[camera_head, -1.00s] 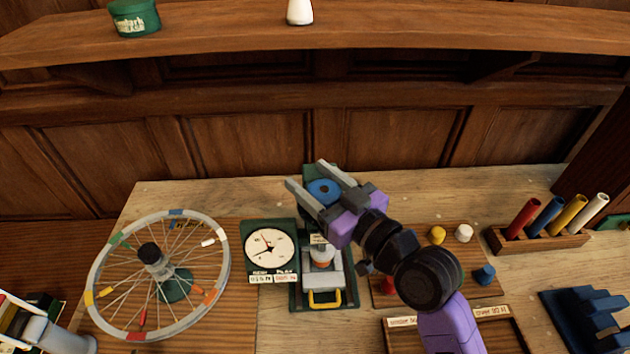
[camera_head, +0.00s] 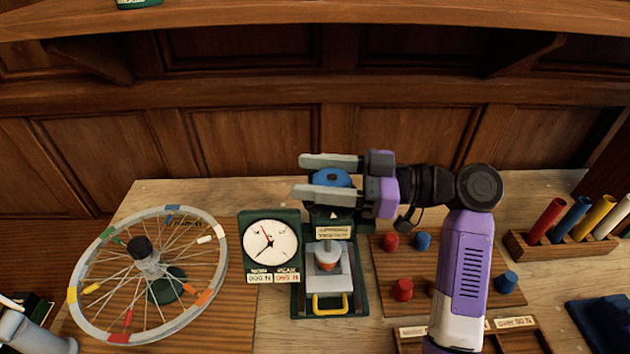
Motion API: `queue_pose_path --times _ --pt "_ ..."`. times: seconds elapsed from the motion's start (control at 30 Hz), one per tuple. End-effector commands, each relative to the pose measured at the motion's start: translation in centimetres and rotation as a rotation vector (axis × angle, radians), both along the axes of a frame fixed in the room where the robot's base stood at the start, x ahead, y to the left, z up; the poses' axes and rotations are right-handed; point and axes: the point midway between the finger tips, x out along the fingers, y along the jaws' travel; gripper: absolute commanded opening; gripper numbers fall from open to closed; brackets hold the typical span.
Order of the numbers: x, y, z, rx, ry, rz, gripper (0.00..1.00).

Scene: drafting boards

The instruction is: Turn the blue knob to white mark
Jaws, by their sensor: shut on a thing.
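The blue knob (camera_head: 332,179) sits on top of the dark green spring tester (camera_head: 322,228) in the middle of the bench. My gripper (camera_head: 308,177) reaches in from the right, one grey finger on the far side of the knob and one on the near side. It is shut on the knob, and the fingers partly cover it. A small white triangular mark (camera_head: 334,215) shows on the tester just in front of the near finger. Any pointer on the knob is too small or hidden to tell.
A dial gauge (camera_head: 271,242) stands left of the tester, and a spoked wheel (camera_head: 149,267) with coloured tags stands farther left. A board with red and blue pegs (camera_head: 459,275) lies to the right, partly behind my arm. A rack (camera_head: 560,246) holds coloured tubes.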

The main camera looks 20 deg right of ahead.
Motion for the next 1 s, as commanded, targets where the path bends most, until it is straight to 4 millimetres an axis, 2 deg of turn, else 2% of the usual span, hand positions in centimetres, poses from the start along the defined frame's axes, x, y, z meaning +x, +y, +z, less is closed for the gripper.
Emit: queue_pose_path --times 0.6,1.0 --pt "-1.5 0.3 -1.0 -0.006 0.006 0.576 0.16" --pt "-2.3 0.3 -1.0 -0.006 0.007 0.832 0.16"
